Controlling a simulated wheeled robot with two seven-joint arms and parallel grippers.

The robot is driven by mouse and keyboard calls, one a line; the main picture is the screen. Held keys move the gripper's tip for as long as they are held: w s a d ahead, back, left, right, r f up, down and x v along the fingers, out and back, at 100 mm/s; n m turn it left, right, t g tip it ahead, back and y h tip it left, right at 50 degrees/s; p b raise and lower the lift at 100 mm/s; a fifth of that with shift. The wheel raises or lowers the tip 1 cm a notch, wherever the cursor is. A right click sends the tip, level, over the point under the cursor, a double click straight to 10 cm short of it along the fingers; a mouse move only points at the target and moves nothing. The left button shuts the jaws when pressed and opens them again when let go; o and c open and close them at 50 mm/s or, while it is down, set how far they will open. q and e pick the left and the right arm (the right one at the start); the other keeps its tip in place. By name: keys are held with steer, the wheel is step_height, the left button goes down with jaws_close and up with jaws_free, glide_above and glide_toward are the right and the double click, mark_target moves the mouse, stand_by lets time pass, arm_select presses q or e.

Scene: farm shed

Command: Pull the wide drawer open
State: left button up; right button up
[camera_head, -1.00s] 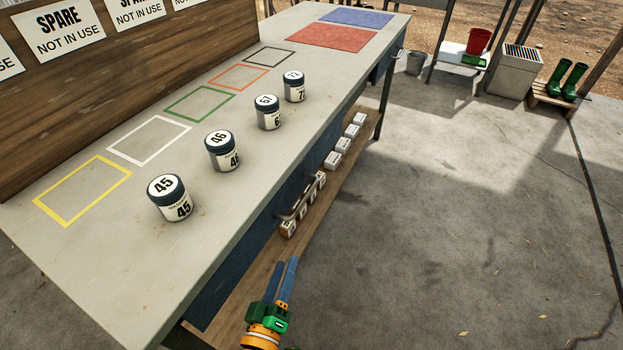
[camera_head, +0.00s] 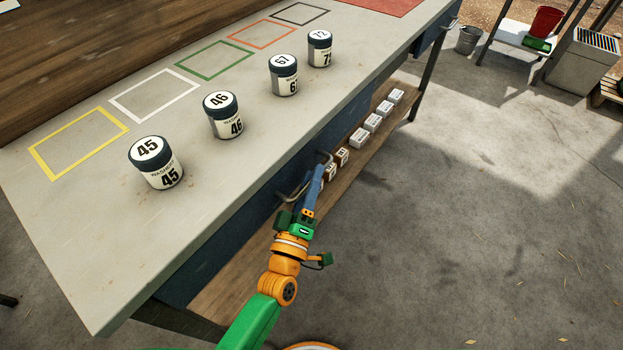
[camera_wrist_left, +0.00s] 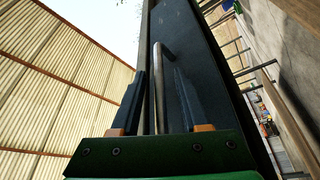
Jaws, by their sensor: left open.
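The wide drawer (camera_head: 222,245) has a dark blue front under the tabletop's near edge, and it looks shut. Its metal bar handle (camera_head: 325,157) is partly hidden behind my left gripper (camera_head: 316,174). The gripper is open at the handle. In the left wrist view the handle (camera_wrist_left: 158,95) runs between the two fingers of the left gripper (camera_wrist_left: 158,74), with gaps on both sides, along the dark drawer front (camera_wrist_left: 185,30). I cannot tell whether a finger touches it. My right gripper is not in view.
Several numbered jars (camera_head: 157,163) stand on the grey table (camera_head: 110,235) beside coloured outlined squares. White blocks (camera_head: 360,138) sit on the wooden low shelf (camera_head: 230,290) below the drawer.

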arm_select(q)
jaws_close()
stand_by(1.3)
